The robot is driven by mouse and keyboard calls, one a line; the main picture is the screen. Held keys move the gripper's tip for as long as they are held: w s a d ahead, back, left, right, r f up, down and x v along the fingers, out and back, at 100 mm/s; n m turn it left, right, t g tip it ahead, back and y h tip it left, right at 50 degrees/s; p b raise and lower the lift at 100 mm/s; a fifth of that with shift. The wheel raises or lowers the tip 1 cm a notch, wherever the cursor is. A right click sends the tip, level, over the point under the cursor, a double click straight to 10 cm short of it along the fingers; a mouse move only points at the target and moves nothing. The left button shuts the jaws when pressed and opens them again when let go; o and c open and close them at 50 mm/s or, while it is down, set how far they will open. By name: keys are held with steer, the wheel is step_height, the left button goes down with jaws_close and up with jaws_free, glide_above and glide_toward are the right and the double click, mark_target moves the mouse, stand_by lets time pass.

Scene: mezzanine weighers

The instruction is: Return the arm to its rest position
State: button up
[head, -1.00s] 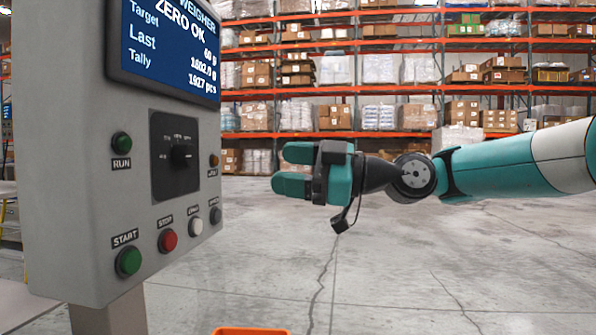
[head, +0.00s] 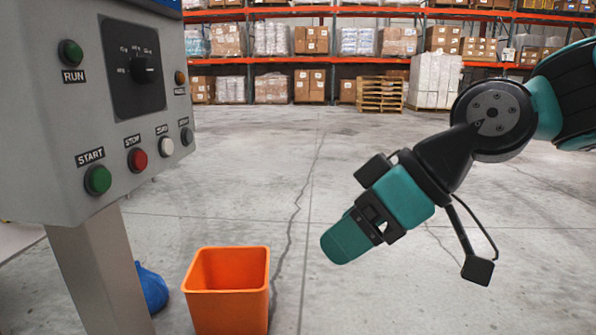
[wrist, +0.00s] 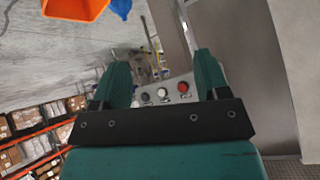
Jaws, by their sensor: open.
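My gripper (head: 345,240) hangs tilted down and to the left in the head view, clear of the control panel (head: 40,140) and touching nothing. In the head view its fingers overlap, so the gap between them is hidden. In the wrist view my gripper (wrist: 163,75) has its two teal fingers apart with nothing held. Through the gap I see part of the panel with its buttons, beyond the fingertips. My arm comes in from the right edge of the head view.
The grey panel on its post carries a dial (head: 145,69), green START (head: 98,180), red STOP (head: 137,159) and other buttons. An orange bin (head: 228,290) and a blue bag (head: 152,288) are on the floor. Pallet racks stand far behind. Open floor lies between.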

steer(key=s+d+f+m+g+h, duration=0.1)
steer(key=s+d+f+m+h, duration=0.1)
steer(key=s+d+f+m, duration=0.25)
steer(key=s+d+f+m+g+h, duration=0.1)
steer(key=s+d+f+h, duration=0.15)
steer(key=s+d, duration=0.35)
step_height(320, 180, up, 31)
steer(key=a+p, duration=0.1)
steer(key=p, duration=3)
steer(key=shift+s+a+p, duration=0.3)
steer(key=shift+s+p, duration=0.05)
steer(key=shift+s, duration=0.05)
